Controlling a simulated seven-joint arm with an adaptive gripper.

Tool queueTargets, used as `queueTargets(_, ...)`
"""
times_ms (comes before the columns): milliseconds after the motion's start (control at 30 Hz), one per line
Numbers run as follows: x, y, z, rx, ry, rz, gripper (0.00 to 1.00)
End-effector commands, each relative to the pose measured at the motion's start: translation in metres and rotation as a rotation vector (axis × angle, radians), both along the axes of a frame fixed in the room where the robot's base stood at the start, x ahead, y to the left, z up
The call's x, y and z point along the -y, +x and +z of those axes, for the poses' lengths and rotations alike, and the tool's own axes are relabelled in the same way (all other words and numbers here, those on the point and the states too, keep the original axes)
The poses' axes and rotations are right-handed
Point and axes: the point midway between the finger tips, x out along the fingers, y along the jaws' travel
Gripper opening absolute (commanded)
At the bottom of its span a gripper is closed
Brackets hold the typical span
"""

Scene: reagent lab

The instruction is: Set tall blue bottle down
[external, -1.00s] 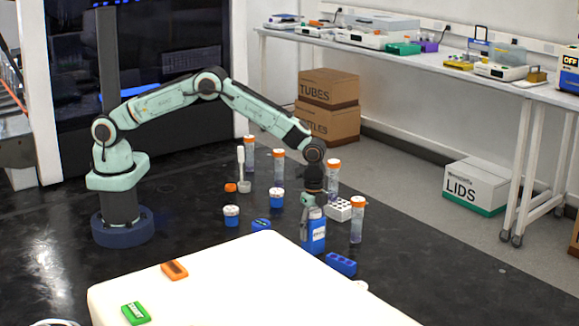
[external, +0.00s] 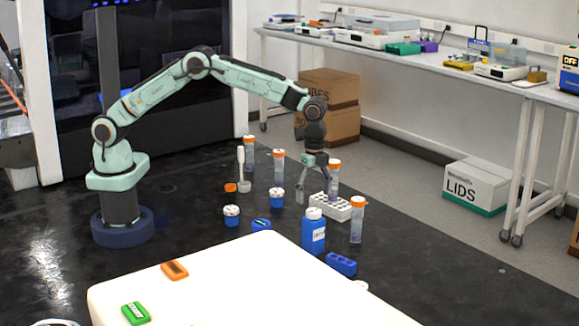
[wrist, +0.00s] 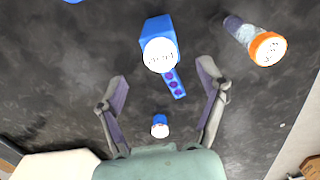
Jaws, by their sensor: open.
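The tall blue bottle (external: 314,235) with a white cap stands upright on the black floor area, just behind the edge of the white table. My gripper (external: 316,187) is above and behind it, open, empty and apart from it. In the wrist view the bottle (wrist: 158,30) is seen from above with its white cap, beyond the two spread fingers of my gripper (wrist: 162,88).
A white tube rack (external: 332,207) and an orange-capped tube (external: 357,220) stand close behind and right of the bottle. A blue block with holes (external: 341,264) lies in front right. Small white-capped blue jars (external: 232,216) stand to the left.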

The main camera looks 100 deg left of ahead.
Motion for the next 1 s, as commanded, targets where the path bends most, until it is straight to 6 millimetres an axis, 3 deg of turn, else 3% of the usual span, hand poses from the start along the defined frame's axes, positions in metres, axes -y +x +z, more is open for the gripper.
queueTargets(100,0.0,0.001,0.017,0.002,-0.001,0.0,0.72)
queueTargets(333,0.0,-0.002,0.029,0.001,-0.001,0.006,0.72)
queueTargets(467,-0.002,-0.023,0.057,0.004,-0.001,0.079,0.72)
queueTargets(567,-0.006,-0.065,0.094,0.005,-0.001,0.199,0.72)
queueTargets(733,-0.012,-0.175,0.141,0.007,0.008,0.459,0.72)
queueTargets(900,-0.018,-0.283,0.143,0.011,0.032,0.692,0.72)
queueTargets(1000,-0.022,-0.329,0.131,0.014,0.045,0.792,0.72)
